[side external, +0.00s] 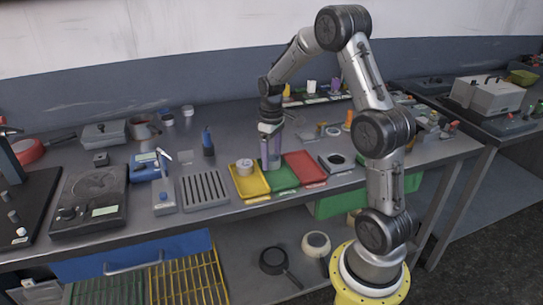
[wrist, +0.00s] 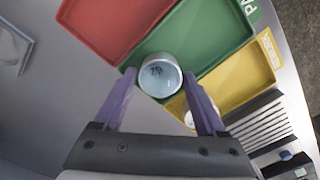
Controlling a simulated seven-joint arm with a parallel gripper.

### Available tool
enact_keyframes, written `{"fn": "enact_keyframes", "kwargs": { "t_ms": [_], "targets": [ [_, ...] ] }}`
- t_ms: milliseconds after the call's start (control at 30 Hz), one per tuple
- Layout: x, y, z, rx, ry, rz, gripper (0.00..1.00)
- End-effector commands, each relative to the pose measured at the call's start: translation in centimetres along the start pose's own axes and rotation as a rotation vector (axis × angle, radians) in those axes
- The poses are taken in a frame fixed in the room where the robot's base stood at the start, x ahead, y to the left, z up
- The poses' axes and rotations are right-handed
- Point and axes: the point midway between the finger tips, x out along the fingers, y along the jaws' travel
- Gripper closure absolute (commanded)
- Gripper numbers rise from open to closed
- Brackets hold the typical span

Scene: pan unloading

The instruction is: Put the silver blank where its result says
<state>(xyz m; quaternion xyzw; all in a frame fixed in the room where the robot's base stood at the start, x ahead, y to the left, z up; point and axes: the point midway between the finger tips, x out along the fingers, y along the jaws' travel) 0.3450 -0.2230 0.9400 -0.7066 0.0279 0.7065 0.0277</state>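The silver blank (wrist: 160,74) is a short round cylinder with a dark mark on its pale end face. In the wrist view it sits between the purple fingertips of my gripper (wrist: 159,78), which appear to touch it on both sides. It is over the green tray (wrist: 212,32), near the edge by the yellow tray (wrist: 247,77). In the side external view my gripper (side external: 270,165) points straight down with its fingertips low at the green tray (side external: 282,181). The fingers hide the blank there, and I cannot tell whether it touches the tray floor.
The yellow tray, labelled REWORK, holds a pale round piece (side external: 245,167). A red tray (side external: 305,167) adjoins the green tray on the other side. A slotted rack (side external: 204,189) stands left of the trays. A dark square fixture (side external: 337,161) stands to their right.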

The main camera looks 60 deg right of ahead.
Motion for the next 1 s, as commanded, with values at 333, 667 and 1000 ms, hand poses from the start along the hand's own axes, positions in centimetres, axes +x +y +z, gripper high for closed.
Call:
{"fn": "enact_keyframes", "kwargs": {
  "t_ms": [333, 667, 1000],
  "targets": [
    [-2.5, 0.1, -0.1, 0.000, 0.006, 0.003, 0.27],
    [-9.1, 0.0, -0.1, 0.000, 0.004, 0.002, 0.27],
    [-12.6, -0.5, 0.1, -0.003, 0.008, 0.004, 0.27]
  ]
}}
